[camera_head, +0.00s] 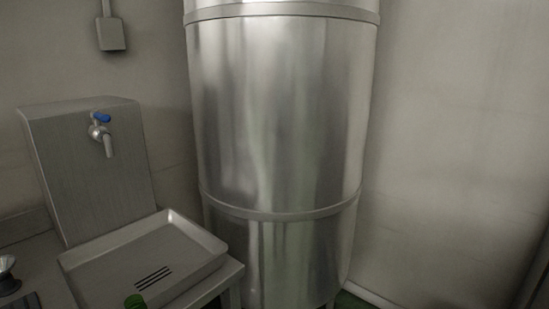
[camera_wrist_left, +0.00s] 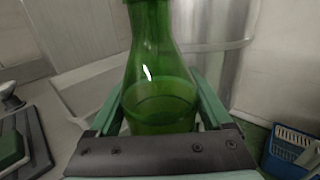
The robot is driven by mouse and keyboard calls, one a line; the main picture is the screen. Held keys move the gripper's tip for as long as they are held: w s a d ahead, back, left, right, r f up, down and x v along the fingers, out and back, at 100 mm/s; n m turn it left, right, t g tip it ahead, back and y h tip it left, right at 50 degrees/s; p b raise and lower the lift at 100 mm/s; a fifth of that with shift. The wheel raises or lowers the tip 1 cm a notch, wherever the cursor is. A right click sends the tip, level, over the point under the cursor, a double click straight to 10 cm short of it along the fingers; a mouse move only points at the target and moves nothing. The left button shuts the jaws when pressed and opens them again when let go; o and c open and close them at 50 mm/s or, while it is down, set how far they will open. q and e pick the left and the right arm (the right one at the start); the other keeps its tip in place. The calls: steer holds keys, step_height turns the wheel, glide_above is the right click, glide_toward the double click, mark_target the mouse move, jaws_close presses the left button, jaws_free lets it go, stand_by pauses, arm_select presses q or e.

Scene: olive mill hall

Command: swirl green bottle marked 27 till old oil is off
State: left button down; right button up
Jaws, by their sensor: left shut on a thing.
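The green glass bottle (camera_wrist_left: 158,62) stands between the fingers of my left gripper (camera_wrist_left: 160,98) in the left wrist view. The gripper is shut on its body. A curved line crosses the lower glass, perhaps the surface of liquid inside. I cannot see a number on the side facing me. In the head view only the top of the bottle (camera_head: 135,301) shows at the bottom edge, in front of the steel tray. The left gripper is below that picture. My right gripper is in neither view.
A steel tray (camera_head: 190,229) with drain slots sits below a blue-handled tap (camera_head: 102,128) on a steel panel. A big steel tank (camera_head: 280,110) stands right of the tray. A blue basket (camera_wrist_left: 287,150) is low at right in the wrist view; a dark mat (camera_wrist_left: 38,140) is at left.

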arm_select(q)
steer(key=shift+s+a, duration=0.75)
steer(key=shift+a, duration=2.6)
steer(key=d, duration=0.7)
steer(key=shift+d+f, duration=0.15)
steer(key=shift+f, duration=0.1)
